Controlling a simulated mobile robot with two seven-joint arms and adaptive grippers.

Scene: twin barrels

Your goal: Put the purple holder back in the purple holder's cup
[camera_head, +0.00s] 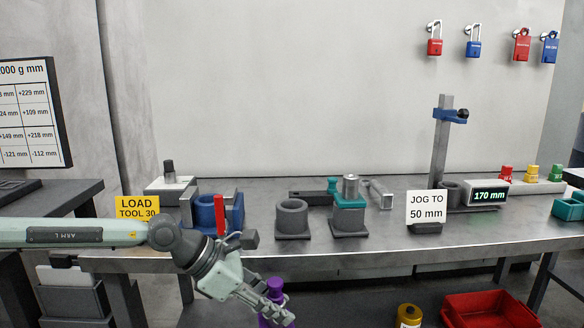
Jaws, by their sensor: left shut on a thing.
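The purple holder (264,321) is at the bottom of the view, in front of the bench edge and below the bench top. My left gripper (279,304) is shut on it, and the fingers hide part of it. Its lower end runs out of the picture. An empty grey cup (293,222) stands upright on the bench, above and slightly right of the gripper in the picture. A second grey cup (349,226) to its right has a teal holder (349,201) in it. No label shows which cup is the purple one's. My right gripper is not in view.
The blue fixture with a red handle (221,214) stands left of the empty cup, near my left arm. A "JOG TO 50 mm" sign (426,207) and a post stand (443,150) are on the right. A red bin (490,308) and a gold canister (408,316) are low down.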

